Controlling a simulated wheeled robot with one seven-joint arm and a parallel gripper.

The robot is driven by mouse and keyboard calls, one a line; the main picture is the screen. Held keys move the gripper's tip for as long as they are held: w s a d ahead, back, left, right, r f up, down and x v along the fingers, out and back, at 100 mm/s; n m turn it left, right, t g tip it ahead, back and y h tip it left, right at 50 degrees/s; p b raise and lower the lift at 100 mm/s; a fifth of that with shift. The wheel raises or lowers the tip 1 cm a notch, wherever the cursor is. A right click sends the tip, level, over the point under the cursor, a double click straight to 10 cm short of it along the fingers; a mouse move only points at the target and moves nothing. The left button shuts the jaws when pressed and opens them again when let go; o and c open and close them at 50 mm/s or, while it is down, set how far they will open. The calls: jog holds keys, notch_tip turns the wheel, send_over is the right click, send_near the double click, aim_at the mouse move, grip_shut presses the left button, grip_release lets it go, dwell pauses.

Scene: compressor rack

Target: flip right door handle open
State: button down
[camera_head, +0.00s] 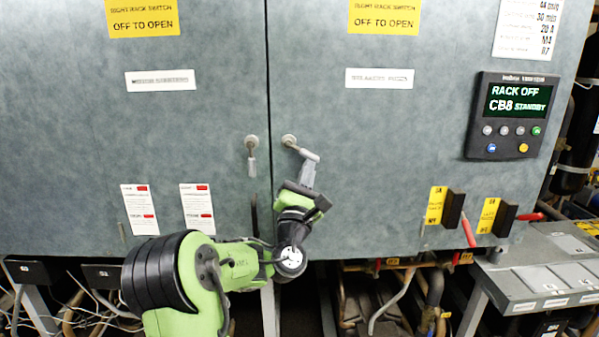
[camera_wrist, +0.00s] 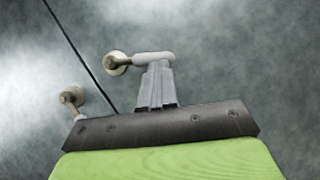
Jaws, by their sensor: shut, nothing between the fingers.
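The right door handle (camera_head: 300,148) is a small light-grey lever on a round boss on the right door (camera_head: 400,120). Its lever slants down to the right from the boss. The handle also shows in the wrist view (camera_wrist: 140,58), where it points right from its boss. My gripper (camera_head: 307,175) is shut with nothing between its fingers. Its fingertips (camera_wrist: 157,68) are just below the lever's free end and look to be touching it or very close. The left door handle (camera_head: 251,145) hangs straight down; it shows at the left in the wrist view (camera_wrist: 72,98).
A panel display (camera_head: 513,115) with buttons is at the right. Two switches with yellow labels (camera_head: 443,206) and red levers (camera_head: 468,230) sit below it. A grey bench (camera_head: 545,265) stands at the lower right. Pipes run under the cabinet. The door faces around the handles are flat and clear.

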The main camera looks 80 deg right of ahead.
jog(key=n+t, duration=0.1)
jog(key=n, duration=0.1)
jog(key=s+r+n+t, duration=0.1)
jog(key=n, duration=0.1)
jog(key=n+t, duration=0.1)
jog(key=t, duration=0.1)
jog(key=shift+s+d+r+n+p, duration=0.2)
jog(key=shift+n+p, duration=0.2)
jog(key=shift+s+r+n+t, duration=0.2)
jog(key=shift+r+n+t, duration=0.1)
jog(key=shift+n+t, duration=0.65)
jog(key=shift+s+r+n+t, duration=0.15)
jog(key=shift+r+n+t, duration=0.15)
jog(key=shift+n+t, duration=0.6)
jog(key=shift+n, duration=0.35)
jog(key=shift+d, duration=0.1)
